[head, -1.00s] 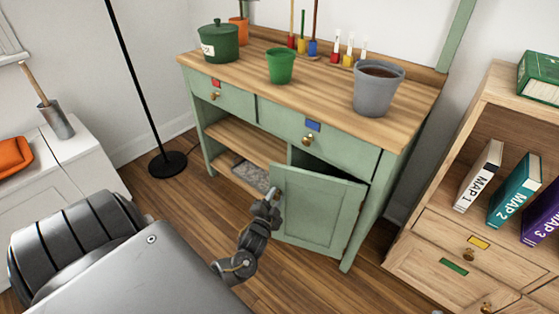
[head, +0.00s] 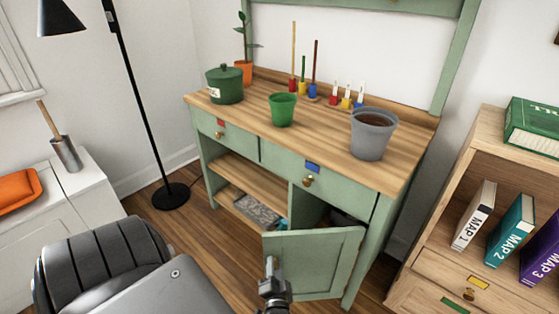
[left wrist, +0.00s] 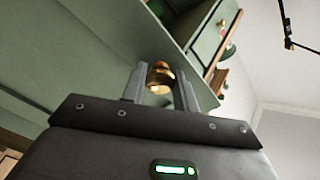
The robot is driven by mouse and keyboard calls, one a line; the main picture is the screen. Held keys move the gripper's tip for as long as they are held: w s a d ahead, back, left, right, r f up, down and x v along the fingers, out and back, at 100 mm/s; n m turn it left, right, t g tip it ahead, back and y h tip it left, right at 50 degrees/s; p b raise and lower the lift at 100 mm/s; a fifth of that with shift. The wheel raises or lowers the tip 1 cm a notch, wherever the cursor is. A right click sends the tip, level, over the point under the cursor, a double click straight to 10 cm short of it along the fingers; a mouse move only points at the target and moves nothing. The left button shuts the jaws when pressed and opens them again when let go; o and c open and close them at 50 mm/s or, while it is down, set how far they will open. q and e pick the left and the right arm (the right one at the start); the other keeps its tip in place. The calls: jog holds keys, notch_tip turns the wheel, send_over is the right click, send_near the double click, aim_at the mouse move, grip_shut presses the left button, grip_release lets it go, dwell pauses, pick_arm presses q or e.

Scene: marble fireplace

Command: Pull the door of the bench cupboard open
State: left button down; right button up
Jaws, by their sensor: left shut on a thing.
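The green bench cupboard door (head: 318,262) stands part-way open at the lower right of the green bench (head: 350,207), its free left edge swung out towards me. A dark gap shows behind its top edge. My left gripper (head: 271,265) is at the door's left edge. In the left wrist view its two fingers (left wrist: 159,82) are shut on the brass door knob (left wrist: 160,76), with the green door panel (left wrist: 90,50) behind. The knob is hidden in the head view. My right gripper is not in view.
The wooden bench top holds a grey pot (head: 372,135), a green pot (head: 282,109) and a lidded green jar (head: 224,86). A bookcase (head: 440,240) stands close on the right. A black floor lamp (head: 150,125) stands to the left. Some wooden floor is clear before the bench.

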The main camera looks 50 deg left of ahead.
pick_arm(q)
jog(key=shift+d, duration=0.15)
jog(key=c, duration=1.1)
grip_release()
